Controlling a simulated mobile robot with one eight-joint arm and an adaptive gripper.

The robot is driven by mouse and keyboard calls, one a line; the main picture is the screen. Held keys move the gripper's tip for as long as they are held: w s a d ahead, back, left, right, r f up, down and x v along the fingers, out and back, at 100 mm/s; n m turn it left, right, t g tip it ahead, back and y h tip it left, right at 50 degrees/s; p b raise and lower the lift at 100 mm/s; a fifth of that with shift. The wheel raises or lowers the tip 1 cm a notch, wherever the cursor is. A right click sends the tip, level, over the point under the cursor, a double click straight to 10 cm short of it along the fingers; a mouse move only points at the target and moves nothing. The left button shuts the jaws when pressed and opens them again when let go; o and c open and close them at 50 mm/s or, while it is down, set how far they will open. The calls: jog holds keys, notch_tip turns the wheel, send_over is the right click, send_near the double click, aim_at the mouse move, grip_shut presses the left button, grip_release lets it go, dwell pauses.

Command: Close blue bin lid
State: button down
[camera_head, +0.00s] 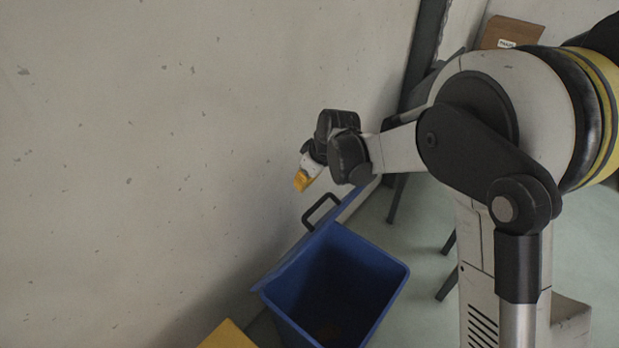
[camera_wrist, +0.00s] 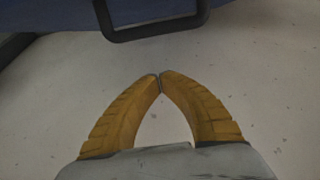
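The blue bin (camera_head: 375,262) stands open by the wall, its inside dark. Its blue lid (camera_head: 293,262) is tipped up on the wall side, with a black handle (camera_head: 320,206) at its upper end. My gripper (camera_head: 302,181) is above the handle and to its left, near the wall, and looks apart from it. In the wrist view the yellow fingers of my gripper (camera_wrist: 159,78) meet at the tips with nothing between them. The black handle (camera_wrist: 155,30) lies just beyond the tips, with the blue lid (camera_wrist: 60,14) behind it.
The pale wall (camera_head: 180,130) is close on the left of the bin. A yellow object (camera_head: 227,336) shows at the bottom edge, left of the bin. A brown box (camera_head: 511,32) is at the back right. Green floor (camera_head: 415,225) shows right of the bin, with dark legs standing on it.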

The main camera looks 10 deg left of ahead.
jog(key=s+d+f, duration=0.1)
jog(key=d+f, duration=0.1)
jog(key=d, duration=0.1)
jog(key=shift+s+b, duration=0.35)
jog(key=shift+b, duration=0.05)
jog(key=shift+f, duration=0.1)
